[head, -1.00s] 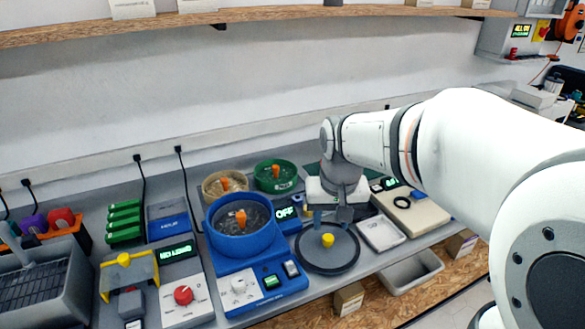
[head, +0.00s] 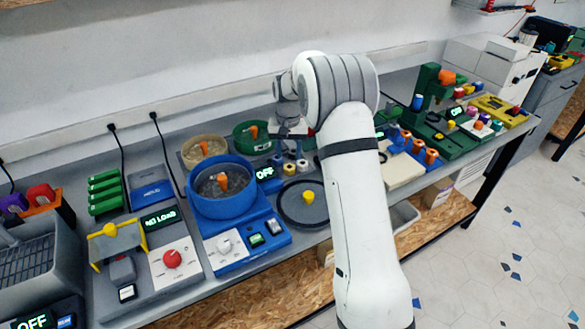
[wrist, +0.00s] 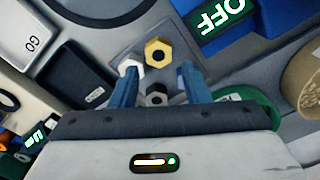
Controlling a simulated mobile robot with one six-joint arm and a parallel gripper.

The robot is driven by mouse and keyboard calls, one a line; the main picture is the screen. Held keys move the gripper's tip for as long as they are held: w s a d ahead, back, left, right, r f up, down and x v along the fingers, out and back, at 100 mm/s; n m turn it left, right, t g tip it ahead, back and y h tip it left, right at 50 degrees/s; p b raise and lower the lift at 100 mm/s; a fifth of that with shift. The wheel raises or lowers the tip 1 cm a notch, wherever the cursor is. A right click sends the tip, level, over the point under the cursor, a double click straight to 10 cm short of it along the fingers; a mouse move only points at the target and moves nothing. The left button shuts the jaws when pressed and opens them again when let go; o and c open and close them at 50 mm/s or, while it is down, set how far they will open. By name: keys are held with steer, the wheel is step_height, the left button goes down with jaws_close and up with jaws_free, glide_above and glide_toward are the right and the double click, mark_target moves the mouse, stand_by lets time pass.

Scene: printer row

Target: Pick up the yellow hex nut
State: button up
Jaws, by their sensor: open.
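The yellow hex nut (wrist: 157,53) lies on a grey square plate (wrist: 180,88) in the wrist view, its hole facing up. A white hex nut (wrist: 131,68) and a dark hex nut (wrist: 156,95) lie close by it. My gripper (wrist: 158,72) is open and empty, its two blue fingers spread to either side. The yellow nut shows just beyond the fingertips, between their lines; the left finger partly covers the white nut. In the head view my gripper (head: 291,136) is over the back of the bench, above several small nuts too small to tell apart surely.
A blue bowl machine (head: 222,205) stands left of the nuts, with a green bowl (head: 252,137) behind. A round black tray (head: 301,215) with a yellow knob lies in front. An OFF display (wrist: 222,18) is close by. My arm hides part of the bench.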

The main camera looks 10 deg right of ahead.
mark_target(289, 168)
steer(key=f, duration=0.3)
steer(key=f+p, duration=0.1)
steer(key=f, duration=0.2)
steer(key=shift+s, duration=0.2)
steer(key=shift+r, duration=0.1)
steer(key=shift+c, duration=0.4)
steer(key=c, duration=0.6)
steer(key=shift+c, duration=0.2)
